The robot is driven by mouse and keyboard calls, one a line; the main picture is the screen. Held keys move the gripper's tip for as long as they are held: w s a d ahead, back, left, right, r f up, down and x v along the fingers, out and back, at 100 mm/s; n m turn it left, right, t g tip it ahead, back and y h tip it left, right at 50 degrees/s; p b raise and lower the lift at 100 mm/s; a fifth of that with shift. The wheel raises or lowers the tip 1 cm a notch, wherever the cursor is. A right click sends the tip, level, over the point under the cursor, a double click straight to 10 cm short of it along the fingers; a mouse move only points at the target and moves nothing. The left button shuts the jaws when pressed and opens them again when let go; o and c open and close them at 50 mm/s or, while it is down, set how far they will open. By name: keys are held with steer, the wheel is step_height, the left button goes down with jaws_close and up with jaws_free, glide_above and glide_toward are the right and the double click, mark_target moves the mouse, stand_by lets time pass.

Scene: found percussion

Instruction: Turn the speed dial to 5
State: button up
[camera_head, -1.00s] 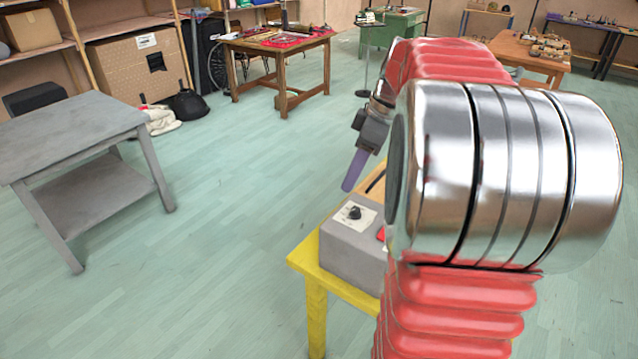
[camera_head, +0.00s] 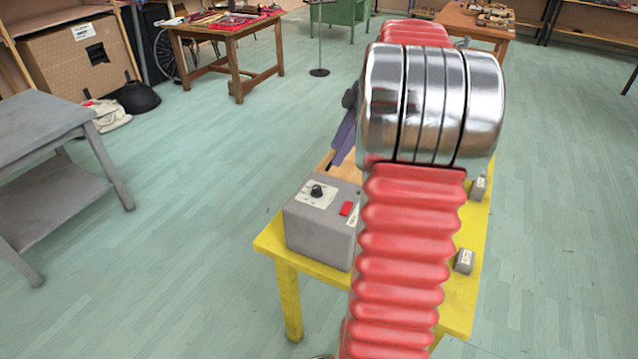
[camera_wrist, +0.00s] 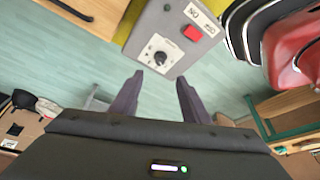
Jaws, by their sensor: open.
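The speed dial is a black knob (camera_head: 316,191) on a white scale plate on top of a grey box (camera_head: 318,250). The box stands on a yellow table (camera_head: 290,300). In the wrist view the knob (camera_wrist: 160,57) appears upper centre, beyond the fingertips. My gripper (camera_wrist: 158,88) has two purple fingers spread apart with nothing between them. In the head view a purple finger (camera_head: 344,138) shows above and behind the box, and the rest of my gripper is hidden by my arm. The numbers on the scale are too small to read.
A red switch (camera_head: 346,208) sits on the box beside the dial. Two small grey labelled blocks (camera_head: 465,261) (camera_head: 479,187) are on the table's right side. A grey table (camera_head: 45,130) stands at left, with clear floor between.

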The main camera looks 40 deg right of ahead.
mark_target(317, 188)
steer(key=x, duration=1.2)
steer(key=shift+f, duration=0.3)
steer(key=shift+c, duration=0.2)
steer(key=c, duration=0.9)
steer(key=shift+a, duration=0.2)
steer(key=shift+c, duration=0.4)
steer(key=shift+d, duration=0.1)
